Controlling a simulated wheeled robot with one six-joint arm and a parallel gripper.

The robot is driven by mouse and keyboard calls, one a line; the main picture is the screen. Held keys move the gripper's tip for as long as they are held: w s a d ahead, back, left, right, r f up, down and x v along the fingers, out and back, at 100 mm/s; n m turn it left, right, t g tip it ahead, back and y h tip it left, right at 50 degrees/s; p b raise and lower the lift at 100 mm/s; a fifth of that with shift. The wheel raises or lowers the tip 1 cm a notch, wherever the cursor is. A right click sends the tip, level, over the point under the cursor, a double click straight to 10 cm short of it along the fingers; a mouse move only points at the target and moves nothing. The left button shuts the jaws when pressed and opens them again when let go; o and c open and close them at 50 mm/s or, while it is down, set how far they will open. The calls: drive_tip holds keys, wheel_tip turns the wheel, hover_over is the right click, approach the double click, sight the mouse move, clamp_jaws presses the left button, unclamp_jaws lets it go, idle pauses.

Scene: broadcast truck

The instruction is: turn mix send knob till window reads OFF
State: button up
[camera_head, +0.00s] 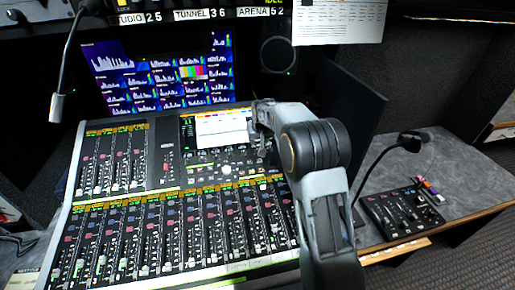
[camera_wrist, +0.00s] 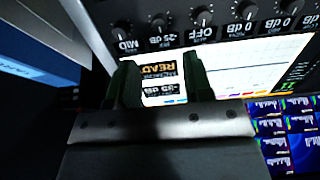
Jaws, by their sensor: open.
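A row of small dark knobs runs along the top of the wrist view, upside down, each with a small readout. One knob (camera_wrist: 157,20) has a window (camera_wrist: 163,42) that seems to read -25 dB. Other windows seem to read MID, OFF and 0 dB. I cannot read which knob is labelled mix send. My gripper (camera_wrist: 160,72) is open and empty, its two dark fingers apart over the console screen (camera_wrist: 225,75), short of the knobs. In the head view my gripper (camera_head: 263,148) is beside that screen, its fingers mostly hidden by my arm.
The mixing console (camera_head: 160,195) is crowded with faders. A monitor (camera_head: 155,75) stands behind it. A gooseneck microphone (camera_head: 62,95) hangs at left. A small control box (camera_head: 402,210) and another gooseneck (camera_head: 412,143) are on the grey desk at right.

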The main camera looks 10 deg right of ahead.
sight(257, 150)
drive_tip(key=p+x, duration=0.1)
drive_tip(key=x, duration=0.7)
drive_tip(key=shift+w+f, duration=0.15)
drive_tip(key=shift+f, duration=0.05)
drive_tip(key=shift+c, duration=0.3)
clamp_jaws()
drive_tip(key=shift+f+n+b, duration=0.15)
drive_tip(key=shift+n+b, duration=0.75)
drive_tip(key=shift+n, duration=0.3)
drive_tip(key=n+b, duration=0.2)
drive_tip(key=n, duration=0.1)
drive_tip(key=shift+a, duration=0.1)
drive_tip(key=n+b, duration=0.2)
drive_tip(key=n, duration=0.4)
drive_tip(key=shift+n, duration=0.3)
